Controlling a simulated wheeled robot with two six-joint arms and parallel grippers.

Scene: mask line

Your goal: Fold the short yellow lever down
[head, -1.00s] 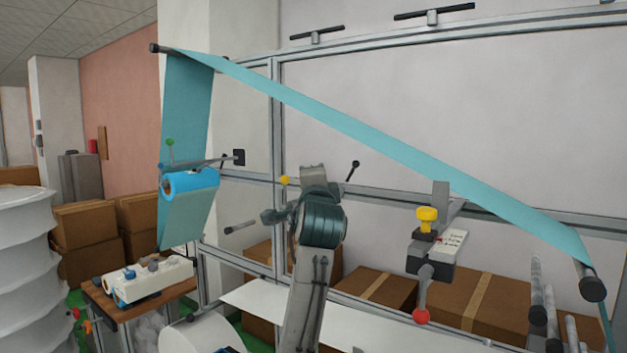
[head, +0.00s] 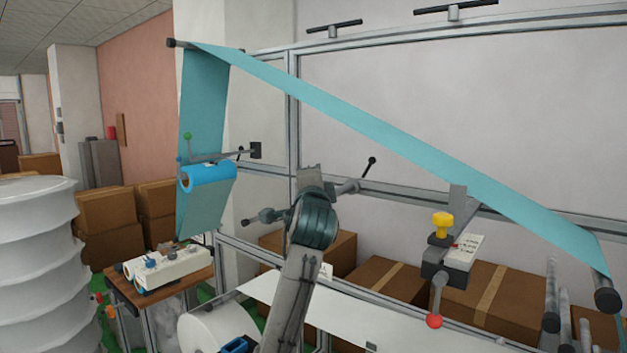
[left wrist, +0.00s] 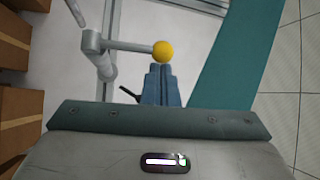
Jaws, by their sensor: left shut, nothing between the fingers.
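The short lever's yellow ball (left wrist: 163,51) shows in the left wrist view, on the end of a thin grey rod (left wrist: 128,46) that runs left to a grey pivot. My left gripper (left wrist: 161,69) is shut and empty, its blue-grey fingertips just below the ball in the picture. I cannot tell whether they touch it. In the head view my left arm (head: 312,225) comes up the middle, and its wrist hides the fingers and the yellow ball. My right gripper is not in view.
A teal web (head: 400,145) slopes across the metal frame. A lever with a black knob (head: 372,161) stands right of my wrist. A grey block with a yellow knob (head: 442,222) and a red ball (head: 434,321) is further right. A blue roll (head: 205,177) hangs left.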

